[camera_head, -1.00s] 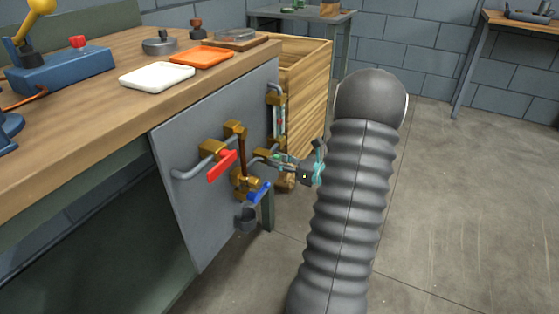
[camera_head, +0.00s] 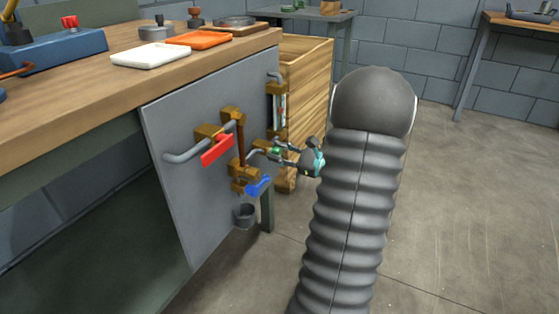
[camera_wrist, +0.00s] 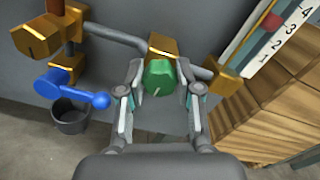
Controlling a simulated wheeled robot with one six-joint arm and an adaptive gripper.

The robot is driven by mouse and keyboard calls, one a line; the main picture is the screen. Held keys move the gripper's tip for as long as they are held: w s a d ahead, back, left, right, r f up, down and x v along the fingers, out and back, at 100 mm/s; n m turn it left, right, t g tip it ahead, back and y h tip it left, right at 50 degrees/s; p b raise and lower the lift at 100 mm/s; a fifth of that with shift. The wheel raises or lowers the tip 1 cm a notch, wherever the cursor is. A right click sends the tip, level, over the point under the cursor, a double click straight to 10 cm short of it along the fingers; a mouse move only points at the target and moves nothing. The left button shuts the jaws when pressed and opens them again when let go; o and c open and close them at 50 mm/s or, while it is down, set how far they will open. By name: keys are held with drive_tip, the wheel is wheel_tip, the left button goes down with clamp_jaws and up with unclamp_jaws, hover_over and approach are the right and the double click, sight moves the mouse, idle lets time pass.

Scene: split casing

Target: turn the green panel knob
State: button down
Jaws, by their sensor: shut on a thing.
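The green panel knob (camera_wrist: 158,77) sits on a brass valve body (camera_wrist: 163,45) on the grey panel, and a pale line marks its face. In the wrist view my gripper (camera_wrist: 160,85) has one finger on each side of the knob and is shut on it. In the head view my gripper (camera_head: 285,156) reaches the panel from the right, and a little of the green knob (camera_head: 275,150) shows between its fingers. My large ribbed arm covers the area right of it.
A red lever (camera_head: 216,150) and a blue lever (camera_head: 258,187) are on the pipes left of my gripper, with a dark cup (camera_head: 245,215) below. A gauge with a red marker (camera_wrist: 272,22) and a wooden crate (camera_head: 308,95) are close on the right. Open floor lies further right.

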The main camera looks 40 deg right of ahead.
drive_tip(key=shift+f+n+b, duration=0.1)
drive_tip(key=shift+n+b, duration=0.75)
drive_tip(key=shift+n, duration=0.05)
drive_tip(key=c, duration=0.8)
unclamp_jaws()
drive_tip(key=shift+o, duration=0.2)
drive_tip(key=v, duration=1.2)
